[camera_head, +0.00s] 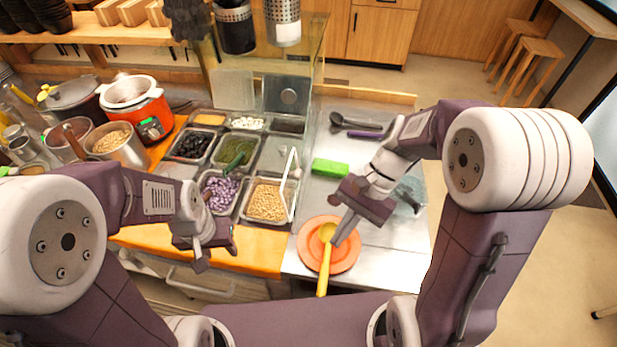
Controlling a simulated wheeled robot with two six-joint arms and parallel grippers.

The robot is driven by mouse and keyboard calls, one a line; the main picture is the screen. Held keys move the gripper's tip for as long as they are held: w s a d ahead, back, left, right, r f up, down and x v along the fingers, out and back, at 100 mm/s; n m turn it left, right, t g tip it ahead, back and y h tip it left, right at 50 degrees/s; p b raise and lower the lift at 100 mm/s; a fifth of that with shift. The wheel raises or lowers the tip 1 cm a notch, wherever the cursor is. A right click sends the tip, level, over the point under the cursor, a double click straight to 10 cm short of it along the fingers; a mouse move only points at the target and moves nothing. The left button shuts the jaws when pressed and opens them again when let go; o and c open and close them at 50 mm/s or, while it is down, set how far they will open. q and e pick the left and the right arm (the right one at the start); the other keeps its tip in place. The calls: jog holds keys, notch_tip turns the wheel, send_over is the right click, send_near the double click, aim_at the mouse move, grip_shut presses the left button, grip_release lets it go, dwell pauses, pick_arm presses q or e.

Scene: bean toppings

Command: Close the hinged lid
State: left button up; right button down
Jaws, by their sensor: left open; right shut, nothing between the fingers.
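A clear lid with a white edge (293,180) stands tilted up over the metal pan of tan beans (267,200). Its panel is hard to see, and I cannot tell exactly where its hinge is. My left gripper (216,256) is open and empty, in front of the pan of purple beans and to the left of the lid. My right gripper (339,240) is shut and empty, to the right of the lid and over the orange plate (312,257), close to the yellow spoon. I cannot tell whether it touches the spoon.
A yellow spoon (323,276) lies across the orange plate. A green block (331,168) and dark utensils (356,125) lie on the steel counter (384,254). Several pans (188,146) sit left of and behind the lid. A glass guard (318,70) stands at the back.

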jog(key=w+d+r+m+t+y, duration=0.1)
jog(key=w+d+r+m+y, duration=0.1)
jog(key=w+m+y, duration=0.3)
jog(key=w+d+r+m+t+y, duration=0.1)
jog(key=w+d+r+m+y, duration=0.15)
jog(key=w, duration=0.45)
jog(key=w+d+f+m+t+y, duration=0.3)
jog(key=w+d+t, duration=0.1)
jog(key=d, duration=0.4)
jog(key=m+t+p, duration=0.2)
jog(key=m+p, duration=0.1)
jog(key=p, duration=0.5)
send_near(301, 175)
jog(key=x, duration=0.6)
jog(key=shift+s+r, duration=0.1)
pick_arm(q)
notch_tip(301, 175, up, 8)
jog(key=shift+w, duration=0.15)
pick_arm(e)
jog(key=shift+a+f+t, duration=0.2)
jog(key=shift+a+t, duration=0.2)
